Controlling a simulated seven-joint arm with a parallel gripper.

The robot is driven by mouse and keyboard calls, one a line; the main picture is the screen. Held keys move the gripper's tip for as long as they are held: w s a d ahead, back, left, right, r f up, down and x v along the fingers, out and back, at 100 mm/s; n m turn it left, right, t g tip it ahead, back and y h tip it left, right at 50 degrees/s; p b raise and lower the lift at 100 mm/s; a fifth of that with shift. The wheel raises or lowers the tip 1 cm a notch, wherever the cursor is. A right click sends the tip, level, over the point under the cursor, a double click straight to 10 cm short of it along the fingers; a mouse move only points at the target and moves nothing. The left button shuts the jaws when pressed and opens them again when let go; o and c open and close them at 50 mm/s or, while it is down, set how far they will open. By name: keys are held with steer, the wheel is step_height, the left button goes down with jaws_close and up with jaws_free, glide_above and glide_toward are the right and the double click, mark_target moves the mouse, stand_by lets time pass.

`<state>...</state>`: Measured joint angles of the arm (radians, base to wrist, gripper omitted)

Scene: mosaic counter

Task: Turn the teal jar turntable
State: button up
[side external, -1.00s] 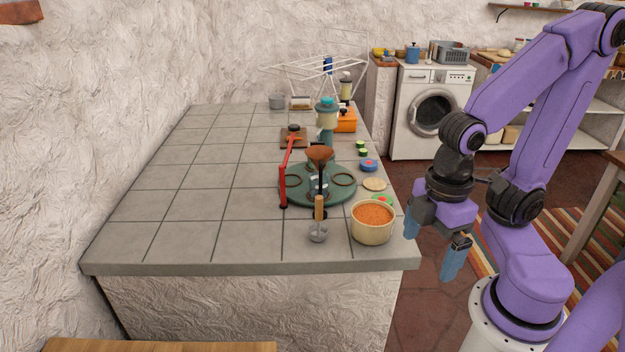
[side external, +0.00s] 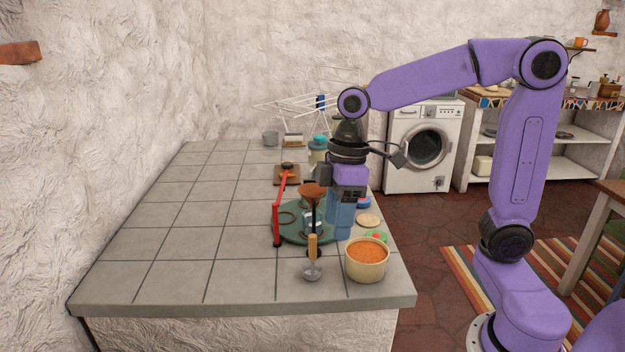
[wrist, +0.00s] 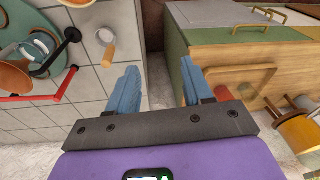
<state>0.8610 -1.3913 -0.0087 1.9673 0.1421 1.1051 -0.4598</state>
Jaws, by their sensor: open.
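The teal turntable (side external: 290,233) is a round disc lying on the tiled counter, with dark rings on its top. A brown funnel (side external: 312,190) on a black stand rises over it, and a red bar stand (side external: 277,215) is at its left edge. In the wrist view the turntable (wrist: 18,32) is at the upper left, cut off by the frame. My gripper (wrist: 158,82) is open, with nothing between its blue fingers.
A bowl of orange food (side external: 367,260) stands at the counter's front right corner, near a wooden-handled ladle (side external: 312,262). A tan disc (side external: 368,220) lies right of my gripper. A teal-lidded jar (side external: 318,148) is behind. The counter's left half (side external: 170,220) is clear.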

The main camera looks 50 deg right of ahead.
steer(key=w+d+r+m+t+y, duration=0.1)
steer(key=w+d+r, duration=0.1)
steer(key=w+d, duration=0.35)
steer(key=w+d+r, duration=0.2)
steer(key=w+d, duration=0.1)
steer(key=w, duration=0.5)
steer(key=w+d+r+t, duration=0.15)
steer(key=w+d, duration=0.25)
steer(key=d, duration=0.5)
steer(key=w+d+r+t, duration=0.1)
steer(key=w+d+r, duration=0.15)
steer(key=d, duration=0.65)
steer(key=shift+m, duration=0.3)
steer(key=x, duration=1.8)
steer(key=shift+a+f, duration=0.1)
steer(key=shift+f, duration=0.05)
jaws_close()
